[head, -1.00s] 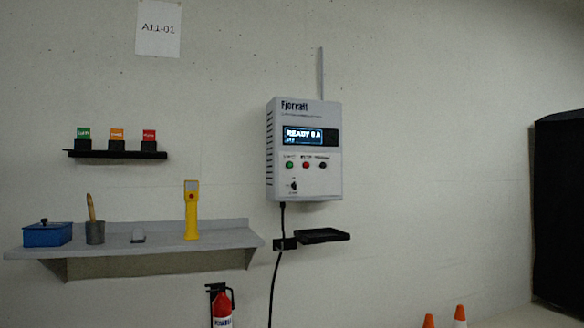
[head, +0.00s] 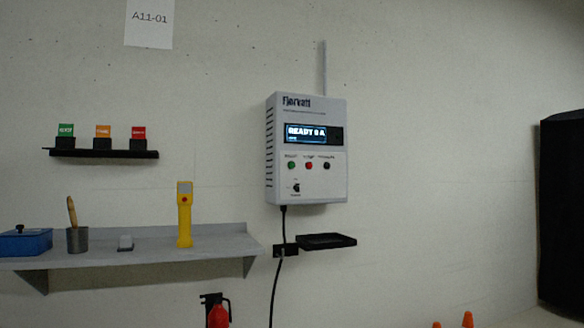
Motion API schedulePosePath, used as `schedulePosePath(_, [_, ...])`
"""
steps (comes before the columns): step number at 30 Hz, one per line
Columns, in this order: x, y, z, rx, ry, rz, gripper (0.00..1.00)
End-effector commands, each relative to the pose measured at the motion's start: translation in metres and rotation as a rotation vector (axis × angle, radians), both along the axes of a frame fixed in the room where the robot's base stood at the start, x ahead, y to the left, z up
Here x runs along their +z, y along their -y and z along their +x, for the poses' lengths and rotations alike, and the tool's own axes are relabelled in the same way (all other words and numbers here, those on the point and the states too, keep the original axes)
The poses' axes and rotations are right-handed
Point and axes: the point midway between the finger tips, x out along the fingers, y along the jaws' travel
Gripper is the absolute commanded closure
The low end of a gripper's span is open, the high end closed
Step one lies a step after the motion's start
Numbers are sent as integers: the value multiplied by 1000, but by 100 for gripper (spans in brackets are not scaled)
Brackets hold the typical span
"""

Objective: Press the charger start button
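The charger (head: 306,180) is a white box on the wall, right of the picture's middle in the head view. Its lit display (head: 306,134) reads "READY 0 A". Below the display sit a green button (head: 291,165), a red button (head: 309,165) and a black button (head: 326,165) in a row. The labels above them are too small to read surely. A black rotary knob (head: 296,187) is under the buttons. My gripper is not in view.
A grey shelf (head: 215,243) left of the charger holds a yellow handheld device (head: 184,215), a cup (head: 77,239) and a blue box (head: 25,242). A small black tray (head: 327,241) and a hanging cable (head: 274,300) are below the charger. A fire extinguisher (head: 218,316) and orange cones (head: 467,320) stand lower.

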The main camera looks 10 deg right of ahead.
Motion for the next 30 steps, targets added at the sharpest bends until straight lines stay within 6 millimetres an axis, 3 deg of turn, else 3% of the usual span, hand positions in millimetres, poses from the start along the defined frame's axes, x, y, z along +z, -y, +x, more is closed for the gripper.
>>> schedulePosePath(1, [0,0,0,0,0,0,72])
schedulePosePath(8, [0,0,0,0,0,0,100])
schedulePosePath(30, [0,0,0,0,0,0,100])
